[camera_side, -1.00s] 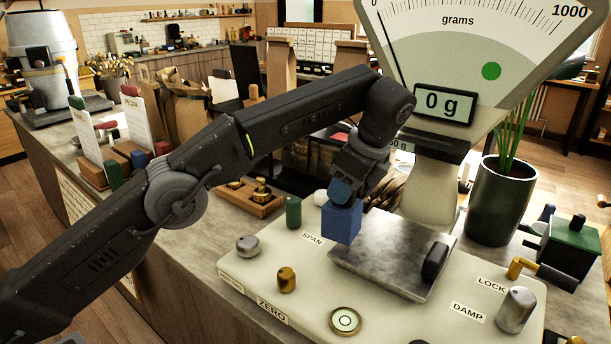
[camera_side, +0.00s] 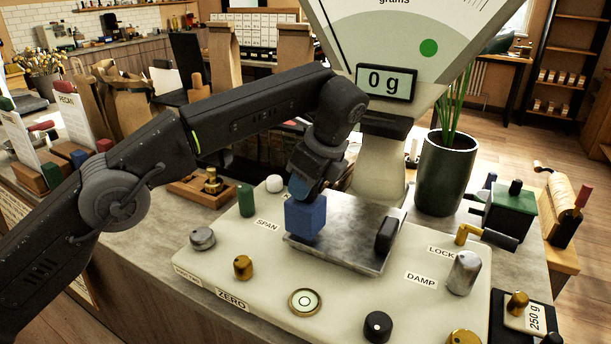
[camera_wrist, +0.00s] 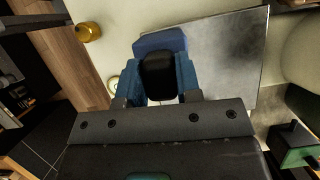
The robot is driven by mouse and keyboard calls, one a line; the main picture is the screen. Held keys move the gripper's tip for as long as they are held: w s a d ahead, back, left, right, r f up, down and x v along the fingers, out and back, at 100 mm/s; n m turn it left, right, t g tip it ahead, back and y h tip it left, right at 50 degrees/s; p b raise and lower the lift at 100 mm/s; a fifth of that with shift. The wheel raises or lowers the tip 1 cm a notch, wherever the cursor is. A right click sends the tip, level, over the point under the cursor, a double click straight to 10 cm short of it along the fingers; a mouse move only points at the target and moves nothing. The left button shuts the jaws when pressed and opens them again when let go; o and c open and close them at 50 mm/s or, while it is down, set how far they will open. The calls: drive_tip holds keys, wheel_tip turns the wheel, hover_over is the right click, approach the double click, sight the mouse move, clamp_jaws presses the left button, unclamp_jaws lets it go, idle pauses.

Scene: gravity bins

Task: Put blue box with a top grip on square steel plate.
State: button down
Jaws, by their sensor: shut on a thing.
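The blue box (camera_side: 305,217) is upright over the left part of the square steel plate (camera_side: 350,246). Its underside is very close to the plate, and I cannot tell whether they touch. My gripper (camera_side: 304,186) is shut on the box's top grip. In the wrist view, the black grip (camera_wrist: 158,76) sits between my blue fingers (camera_wrist: 159,82), with part of the blue box (camera_wrist: 160,42) beyond. The plate's bare surface (camera_wrist: 230,55) extends to the right there. The fingers hide part of the box's top in the side view.
A black rounded block (camera_side: 387,235) stands at the plate's right edge. The scale body (camera_side: 215,265) carries knobs, including a brass one (camera_side: 243,267) and a silver one (camera_side: 465,272). The display (camera_side: 387,83) reads 0 g. A potted plant (camera_side: 445,175) stands behind right.

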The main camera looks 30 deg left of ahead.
drive_tip(key=shift+f, duration=0.45)
idle(0.6)
drive_tip(key=c, duration=0.7)
unclamp_jaws()
drive_tip(key=shift+f, duration=0.1)
drive_tip(key=shift+c, duration=0.2)
drive_tip(key=shift+r, duration=1.95)
drive_tip(key=s+a+r, duration=0.1)
drive_tip(key=a+r, duration=0.6)
drive_tip(key=a, duration=0.4)
drive_tip(key=shift+s+a, duration=0.15)
drive_tip(key=shift+a, duration=0.2)
